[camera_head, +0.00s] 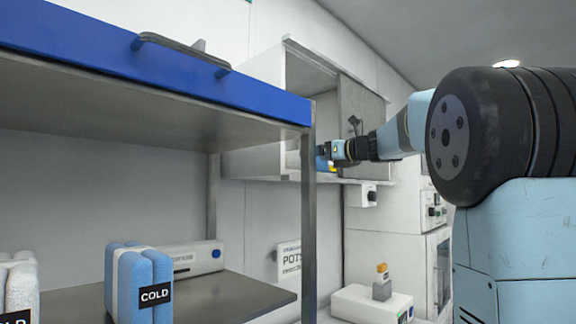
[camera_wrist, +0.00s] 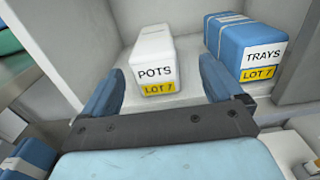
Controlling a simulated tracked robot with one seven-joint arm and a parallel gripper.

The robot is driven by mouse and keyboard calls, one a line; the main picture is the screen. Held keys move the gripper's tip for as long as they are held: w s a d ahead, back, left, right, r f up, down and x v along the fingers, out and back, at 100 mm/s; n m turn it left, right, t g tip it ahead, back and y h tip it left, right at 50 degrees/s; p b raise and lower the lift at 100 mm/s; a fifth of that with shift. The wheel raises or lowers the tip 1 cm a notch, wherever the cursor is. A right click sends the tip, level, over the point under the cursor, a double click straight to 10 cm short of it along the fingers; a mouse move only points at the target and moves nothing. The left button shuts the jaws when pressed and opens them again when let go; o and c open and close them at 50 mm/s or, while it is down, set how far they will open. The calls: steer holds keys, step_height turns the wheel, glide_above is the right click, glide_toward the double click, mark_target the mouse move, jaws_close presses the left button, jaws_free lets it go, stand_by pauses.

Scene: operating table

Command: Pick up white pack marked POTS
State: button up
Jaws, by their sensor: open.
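The white pack marked POTS (camera_wrist: 152,52), with a yellow LOT 7 label, stands upright on the cabinet shelf in the wrist view. My gripper (camera_wrist: 162,66) is open and empty, its two blue fingers pointing at the pack, one toward each side of it. I cannot tell whether either finger reaches beside the pack; no hold on it shows. In the head view my gripper (camera_head: 326,152) is at the mouth of the open wall cabinet, and the white pack cannot be made out there.
A blue pack marked TRAYS (camera_wrist: 246,42) stands right of the white pack, close to the right finger. The cabinet (camera_head: 255,160) has side walls and an open door (camera_head: 360,110). A metal rack with a blue top edge (camera_head: 150,60) stands nearer, holding COLD packs (camera_head: 140,285).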

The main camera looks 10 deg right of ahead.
mark_target(296, 157)
steer(key=x, duration=0.8)
steer(key=shift+w+a, duration=0.1)
steer(key=shift+a, duration=0.45)
steer(key=c, duration=1.2)
